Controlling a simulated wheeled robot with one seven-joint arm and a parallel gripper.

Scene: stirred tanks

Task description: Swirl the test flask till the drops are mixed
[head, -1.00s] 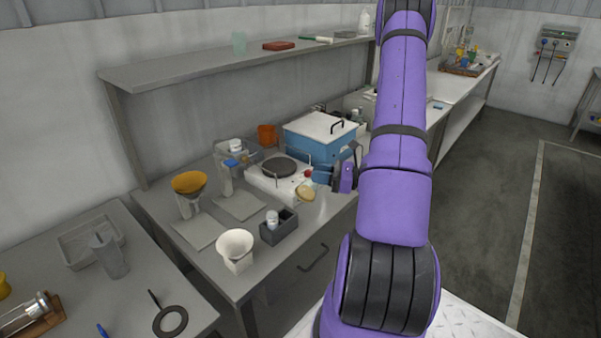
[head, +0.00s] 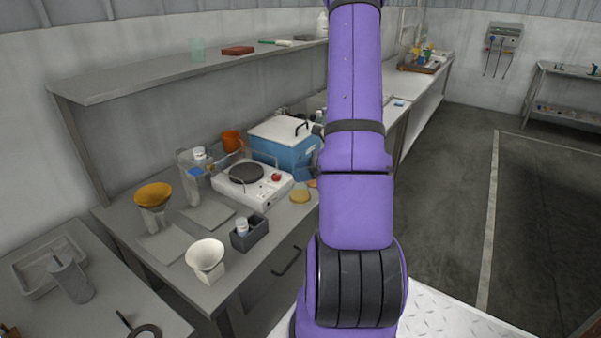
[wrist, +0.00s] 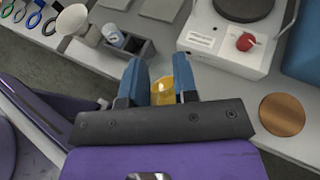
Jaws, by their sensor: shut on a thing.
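In the wrist view, my gripper (wrist: 162,85) has its two blue fingers closed around a small flask (wrist: 184,75) with yellow-amber contents. The flask shows between the fingertips, its lower part hidden by the fingers and the palm. My arm hides the gripper there. Whether drops inside the flask are blended cannot be told.
A copper disc (wrist: 282,114) lies right of the flask. A dark block (head: 250,236) holds a vial. A white funnel (head: 206,257) and yellow funnel (head: 153,194) stand left.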

